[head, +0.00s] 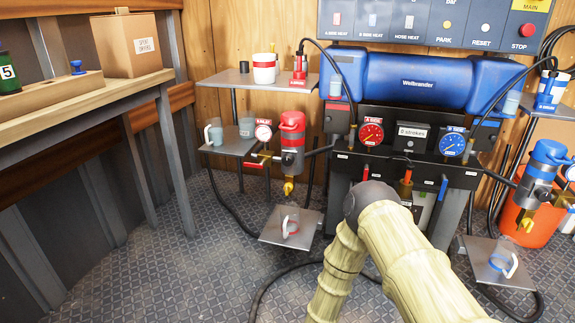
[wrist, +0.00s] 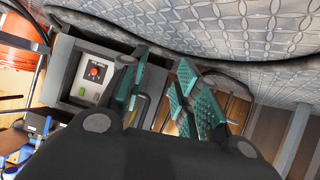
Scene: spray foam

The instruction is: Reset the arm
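My arm (head: 400,250), in a pale yellow sleeve, rises from the bottom of the head view, bends at a dark joint in front of the machine and comes back down to the lower edge. Its gripper end is hidden or out of the head view. In the wrist view my gripper (wrist: 160,90) shows two dark fingers with teal ribbed pads, spread apart with nothing between them. The wrist picture looks upside down, with the patterned floor (wrist: 220,30) at the top. A grey box (wrist: 95,75) with a red knob and green button shows beyond the left finger.
The machine with a blue tank (head: 415,82) stands behind my arm. A red-capped unit (head: 292,140) hangs left, a blue-capped one (head: 545,165) right, above trays (head: 270,233) (head: 475,250) with cups. A bench (head: 90,105) stands left. Hoses cross the floor.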

